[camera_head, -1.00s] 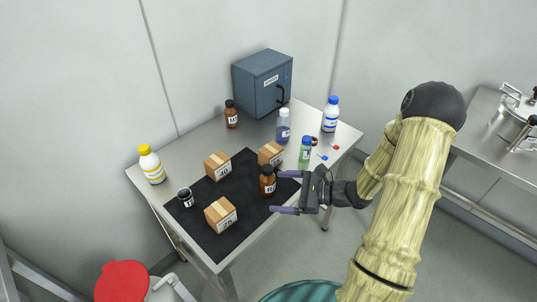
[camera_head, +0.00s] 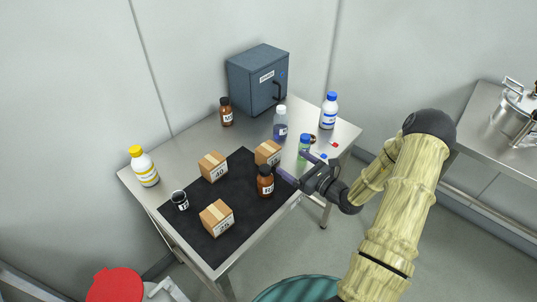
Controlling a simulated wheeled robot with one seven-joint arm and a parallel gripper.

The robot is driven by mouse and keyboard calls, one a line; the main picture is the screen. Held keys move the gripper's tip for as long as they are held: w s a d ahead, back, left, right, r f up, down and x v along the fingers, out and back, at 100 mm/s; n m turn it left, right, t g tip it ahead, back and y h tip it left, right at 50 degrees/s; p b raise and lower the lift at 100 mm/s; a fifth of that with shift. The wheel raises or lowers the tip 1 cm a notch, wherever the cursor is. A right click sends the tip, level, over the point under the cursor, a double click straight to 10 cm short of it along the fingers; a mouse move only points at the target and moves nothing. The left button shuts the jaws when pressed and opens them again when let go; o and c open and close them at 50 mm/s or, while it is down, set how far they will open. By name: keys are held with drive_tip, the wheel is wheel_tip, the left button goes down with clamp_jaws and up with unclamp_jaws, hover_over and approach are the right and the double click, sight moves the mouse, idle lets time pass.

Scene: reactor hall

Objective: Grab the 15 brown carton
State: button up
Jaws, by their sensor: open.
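Three brown cartons stand on the black mat (camera_head: 250,208). One carton (camera_head: 213,166) reads 40, and the front carton (camera_head: 217,217) has a label that looks like 75. The third carton (camera_head: 268,153) is at the back right of the mat, behind a brown bottle (camera_head: 265,181); its number is too small to read. My gripper (camera_head: 297,165) is open and empty at the table's right side. Its fingers point left toward the third carton and the brown bottle, to the right of both.
A green bottle (camera_head: 304,146) with a blue cap stands close behind my gripper. A purple-blue bottle (camera_head: 280,126), a white bottle (camera_head: 329,111) and a blue-grey cabinet (camera_head: 252,82) stand farther back. A black cup (camera_head: 180,200) and a yellow-capped bottle (camera_head: 144,168) are at left.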

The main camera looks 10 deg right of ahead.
sight(265, 145)
drive_tip(key=p+x, duration=0.1)
drive_tip(key=x, duration=0.7)
drive_tip(key=shift+a, duration=0.15)
drive_tip(key=shift+p+x, duration=0.5)
drive_tip(key=shift+x, duration=2.05)
drive_tip(key=shift+s+a, duration=0.1)
drive_tip(key=shift+a, duration=0.05)
drive_tip(key=c, duration=1.1)
drive_tip(key=shift+r, duration=0.1)
wheel_tip(265, 145, up, 10)
drive_tip(key=shift+f+b, duration=0.1)
drive_tip(key=shift+b, duration=0.2)
